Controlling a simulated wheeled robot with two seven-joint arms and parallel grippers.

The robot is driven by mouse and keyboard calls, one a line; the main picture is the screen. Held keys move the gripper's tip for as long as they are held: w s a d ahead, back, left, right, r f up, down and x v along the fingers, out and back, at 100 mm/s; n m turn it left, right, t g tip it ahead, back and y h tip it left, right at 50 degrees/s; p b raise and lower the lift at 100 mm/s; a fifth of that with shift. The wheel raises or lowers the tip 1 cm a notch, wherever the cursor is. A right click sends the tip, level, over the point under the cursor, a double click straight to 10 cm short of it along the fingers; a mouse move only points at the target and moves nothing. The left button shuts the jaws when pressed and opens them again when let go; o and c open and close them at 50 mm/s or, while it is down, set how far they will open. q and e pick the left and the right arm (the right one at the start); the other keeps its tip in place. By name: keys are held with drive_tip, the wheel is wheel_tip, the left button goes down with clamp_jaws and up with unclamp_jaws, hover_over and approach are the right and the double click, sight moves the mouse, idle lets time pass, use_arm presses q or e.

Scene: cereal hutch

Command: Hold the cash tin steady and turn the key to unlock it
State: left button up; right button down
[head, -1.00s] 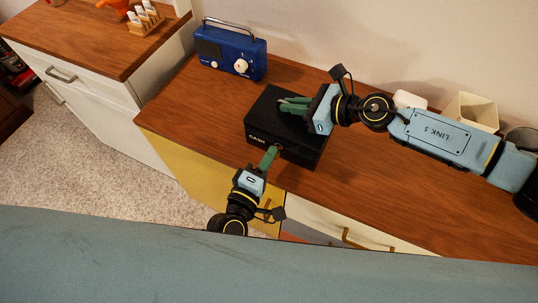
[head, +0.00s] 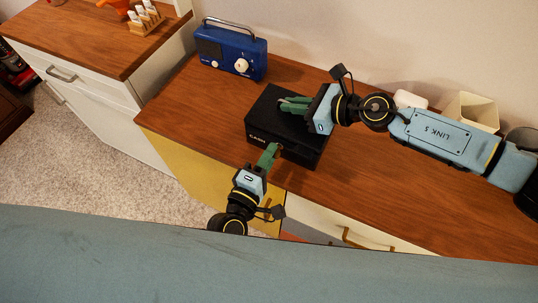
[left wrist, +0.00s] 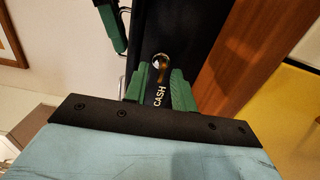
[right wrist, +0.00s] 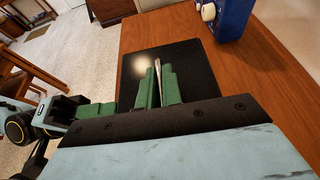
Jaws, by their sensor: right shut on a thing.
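The black cash tin (head: 261,112) stands on the wooden counter, its CASH lettering on the front. My right gripper (head: 284,104) is over the lid, shut on the tin's handle, a thin metal bar (right wrist: 158,70) between its fingers in the right wrist view. My left gripper (head: 274,149) is at the tin's front face. In the left wrist view its fingers (left wrist: 161,90) stand apart, with the lettering visible between them. The round shiny key (left wrist: 161,62) shows at the fingertips, between or just beyond them. Whether they touch it I cannot tell.
A blue radio (head: 231,50) stands behind the tin to the left. A cream square container (head: 473,112) is at the back right, behind my right arm. The counter's front edge lies close to the tin. Bare counter lies to the tin's left.

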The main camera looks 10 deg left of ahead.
use_arm(q)
drive_tip(key=shift+s, duration=0.1)
drive_tip(key=v, duration=1.2)
use_arm(e)
drive_tip(key=c, duration=1.5)
unclamp_jaws()
drive_tip(key=v, duration=1.2)
drive_tip(key=shift+f, duration=0.1)
